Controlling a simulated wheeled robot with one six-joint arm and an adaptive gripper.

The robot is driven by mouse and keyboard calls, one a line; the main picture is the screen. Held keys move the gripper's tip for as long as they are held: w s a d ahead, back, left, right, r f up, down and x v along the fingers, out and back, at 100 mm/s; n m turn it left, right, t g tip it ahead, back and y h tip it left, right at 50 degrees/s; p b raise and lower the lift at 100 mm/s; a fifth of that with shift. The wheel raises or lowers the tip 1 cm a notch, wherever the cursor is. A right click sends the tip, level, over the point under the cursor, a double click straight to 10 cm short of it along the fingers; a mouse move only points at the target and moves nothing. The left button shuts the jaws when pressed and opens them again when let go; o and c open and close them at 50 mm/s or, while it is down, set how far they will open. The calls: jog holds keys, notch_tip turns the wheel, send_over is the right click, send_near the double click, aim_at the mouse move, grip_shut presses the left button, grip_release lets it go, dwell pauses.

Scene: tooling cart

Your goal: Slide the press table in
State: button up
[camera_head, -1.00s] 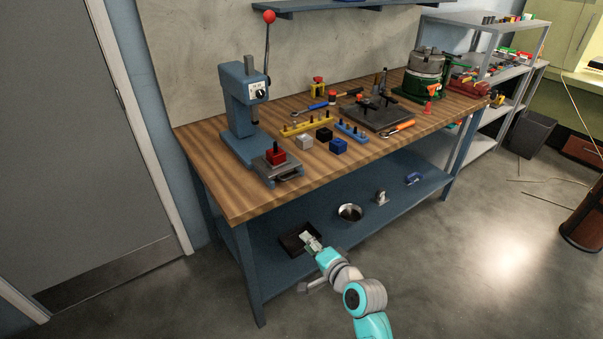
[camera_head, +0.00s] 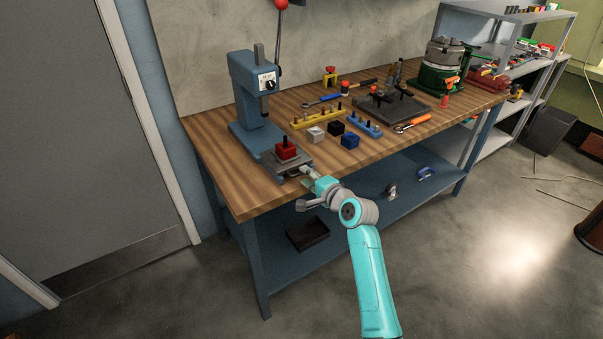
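The blue arbor press (camera_head: 254,95) stands at the left end of the wooden bench. Its grey press table (camera_head: 268,168) sticks out toward the front edge, with a red block (camera_head: 287,150) with a dark peg on it. My gripper (camera_head: 307,173) is at the front right side of the press table, near where its handle is. The handle is mostly hidden by the gripper. The fingers are too small to tell whether they are open or shut, or whether they touch the handle.
White, black and blue blocks (camera_head: 350,140) and yellow and blue peg racks (camera_head: 317,117) lie to the right on the bench top (camera_head: 245,205). A dark tray (camera_head: 307,234) is on the lower shelf. The floor in front is clear.

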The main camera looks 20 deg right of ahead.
aim_at(301, 173)
jog(key=shift+x, duration=1.85)
grip_shut()
